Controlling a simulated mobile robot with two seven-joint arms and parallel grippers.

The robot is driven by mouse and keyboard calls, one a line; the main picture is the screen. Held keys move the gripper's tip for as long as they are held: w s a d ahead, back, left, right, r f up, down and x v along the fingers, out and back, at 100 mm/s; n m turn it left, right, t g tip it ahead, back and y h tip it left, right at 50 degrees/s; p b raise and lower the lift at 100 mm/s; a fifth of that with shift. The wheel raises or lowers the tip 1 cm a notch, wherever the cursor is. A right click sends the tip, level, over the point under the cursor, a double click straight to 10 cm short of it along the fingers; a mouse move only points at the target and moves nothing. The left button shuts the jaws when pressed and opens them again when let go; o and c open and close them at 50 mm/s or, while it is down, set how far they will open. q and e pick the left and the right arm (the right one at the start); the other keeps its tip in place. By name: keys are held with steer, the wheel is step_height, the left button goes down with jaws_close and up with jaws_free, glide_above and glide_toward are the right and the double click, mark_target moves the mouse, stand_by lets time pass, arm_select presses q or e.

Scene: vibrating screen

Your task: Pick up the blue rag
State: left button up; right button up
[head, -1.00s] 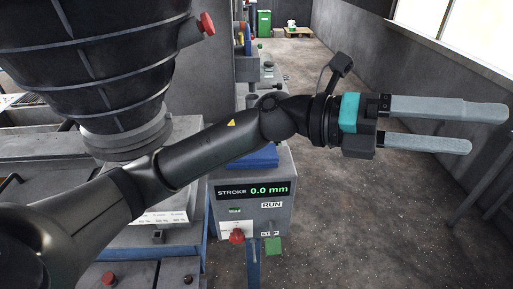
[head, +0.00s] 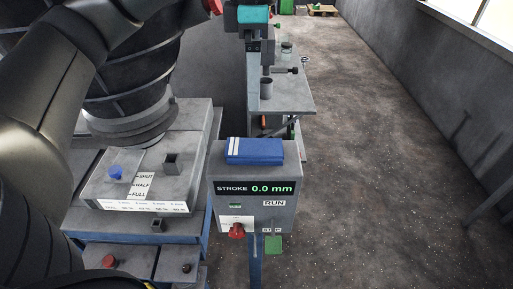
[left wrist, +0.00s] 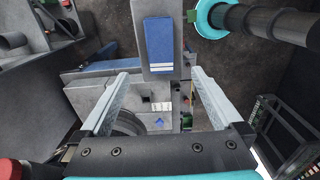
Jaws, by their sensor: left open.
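The blue rag (head: 255,151) is folded flat, with white stripes near one end. It lies on top of the grey control box. In the left wrist view the rag (left wrist: 159,42) is ahead, between the lines of the two fingers, striped end nearer. My left gripper (head: 254,103) hangs from the top of the head view, fingers down, above and apart from the rag. In the left wrist view this gripper (left wrist: 160,73) is open, with nothing between its pale fingers. My right gripper is not in view.
The control box (head: 252,210) has a red knob (head: 237,231) and a stroke display. A dark hopper (head: 135,85) stands to the left above the grey screen deck. A bench (head: 292,95) is behind the box. Open floor (head: 390,170) lies to the right.

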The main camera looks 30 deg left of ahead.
arm_select(q)
steer(key=b, duration=0.2)
glide_above(255, 146)
step_height(255, 146, down, 8)
steer(key=shift+f, duration=0.7)
steer(key=shift+f+p, duration=0.5)
steer(key=shift+f, duration=2.1)
steer(key=shift+c, duration=0.2)
steer(key=c, duration=1.3)
steer(key=shift+r, duration=0.1)
